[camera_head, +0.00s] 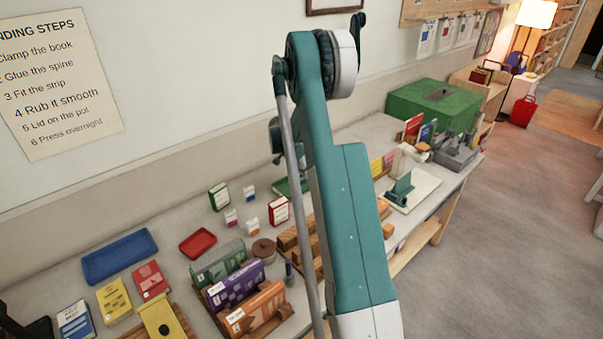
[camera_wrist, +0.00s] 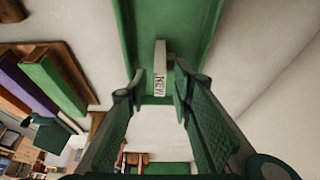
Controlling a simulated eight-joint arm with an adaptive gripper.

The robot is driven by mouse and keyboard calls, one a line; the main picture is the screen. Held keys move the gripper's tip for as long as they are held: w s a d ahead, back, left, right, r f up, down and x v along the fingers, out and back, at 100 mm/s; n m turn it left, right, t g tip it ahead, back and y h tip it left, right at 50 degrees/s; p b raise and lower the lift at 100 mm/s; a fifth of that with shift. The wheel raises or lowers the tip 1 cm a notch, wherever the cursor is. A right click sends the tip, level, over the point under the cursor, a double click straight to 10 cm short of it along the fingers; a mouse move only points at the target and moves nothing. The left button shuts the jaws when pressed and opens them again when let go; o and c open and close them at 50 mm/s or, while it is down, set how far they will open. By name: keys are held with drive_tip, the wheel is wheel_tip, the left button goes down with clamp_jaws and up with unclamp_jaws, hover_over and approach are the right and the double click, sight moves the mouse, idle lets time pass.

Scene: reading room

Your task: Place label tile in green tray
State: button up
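The green tray (camera_wrist: 128,25) fills the top middle of the wrist view. In the head view only a part of the green tray (camera_head: 292,186) shows, beside my arm. A small white label tile (camera_wrist: 160,75) marked "NEW" is within the green tray's outline in the wrist view, apparently resting in it. My gripper (camera_wrist: 158,93) is open, with its two fingers on either side of the tile and visible gaps between. I cannot tell the exact height of the fingertips above the tray. In the head view my arm hides the gripper and the tile.
A red tray (camera_head: 198,243) and a blue tray (camera_head: 120,257) lie left on the bench. Upright books (camera_head: 236,284) and wooden blocks (camera_head: 296,237) stand in front. A green box (camera_head: 433,105) is farther right.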

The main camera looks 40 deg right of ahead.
drive_tip(key=v, duration=1.2)
drive_tip(key=shift+p, duration=0.45)
drive_tip(key=shift+r, duration=0.2)
drive_tip(key=s+a+r+n+t+y, duration=0.1)
drive_tip(key=s+a+r+n, duration=0.25)
drive_tip(key=a+r, duration=0.4)
drive_tip(key=s+a+r+n+t, duration=0.15)
drive_tip(key=s+a+r, duration=0.35)
drive_tip(key=a, duration=0.6)
drive_tip(key=s+a+r+n+t+y, duration=0.1)
drive_tip(key=s+a+r+n, duration=0.2)
drive_tip(key=s+a+r, duration=0.35)
drive_tip(key=s+a+f+n+t+y, duration=0.1)
drive_tip(key=s+a+n, duration=0.9)
drive_tip(key=s+a, duration=1.4)
drive_tip(key=t+y, duration=0.1)
drive_tip(key=t, duration=0.1)
drive_tip(key=shift+s+a+f+t+y, duration=0.2)
drive_tip(key=shift+s+f+t+y, duration=0.05)
drive_tip(key=shift+f+t+y, duration=0.1)
